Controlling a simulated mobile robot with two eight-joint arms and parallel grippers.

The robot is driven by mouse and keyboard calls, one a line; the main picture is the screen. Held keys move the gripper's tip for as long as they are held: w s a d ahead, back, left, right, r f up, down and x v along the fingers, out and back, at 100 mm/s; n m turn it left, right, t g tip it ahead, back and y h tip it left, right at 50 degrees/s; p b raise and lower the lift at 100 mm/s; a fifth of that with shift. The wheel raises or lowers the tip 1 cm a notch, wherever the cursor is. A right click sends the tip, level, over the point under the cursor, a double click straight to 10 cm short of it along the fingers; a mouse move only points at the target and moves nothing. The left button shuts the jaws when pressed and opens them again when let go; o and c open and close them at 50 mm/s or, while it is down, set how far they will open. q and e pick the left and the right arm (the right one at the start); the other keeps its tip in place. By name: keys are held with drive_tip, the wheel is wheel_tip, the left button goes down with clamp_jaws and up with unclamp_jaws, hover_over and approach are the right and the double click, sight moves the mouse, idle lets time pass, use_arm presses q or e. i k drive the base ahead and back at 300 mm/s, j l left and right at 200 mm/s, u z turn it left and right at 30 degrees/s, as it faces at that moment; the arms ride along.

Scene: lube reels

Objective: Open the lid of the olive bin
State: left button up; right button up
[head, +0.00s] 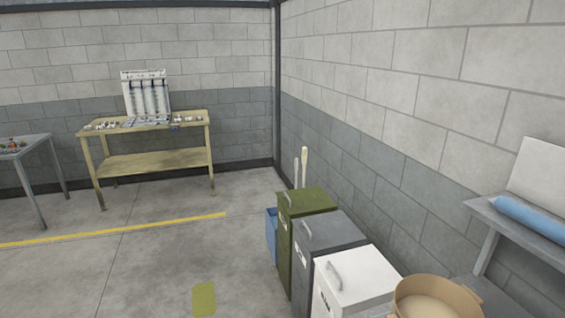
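The olive bin (297,240) stands on the floor at lower centre right, near the right wall. Its lid (311,202) looks shut, with a light handle on top near the left edge. A pale label shows on its left-facing side. The lower part of that side is partly hidden behind the bins in front. Neither of my grippers shows in the head view.
A grey bin (333,232) and a white bin (357,278) stand in a row nearer than the olive one. A blue container (271,235) is behind it. A workbench (155,161) stands at the back wall. The floor (150,265) left of the bins is clear.

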sight(295, 202)
drive_tip(key=i+j, duration=1.1)
drive_tip(key=i, duration=0.2)
drive_tip(key=i+j+z, duration=0.1)
drive_tip(key=i+j, duration=0.15)
drive_tip(key=i, duration=0.15)
drive_tip(key=i+j, duration=0.25)
drive_tip(key=i, duration=1.55)
drive_tip(key=l+z, duration=0.05)
drive_tip(key=l, duration=0.05)
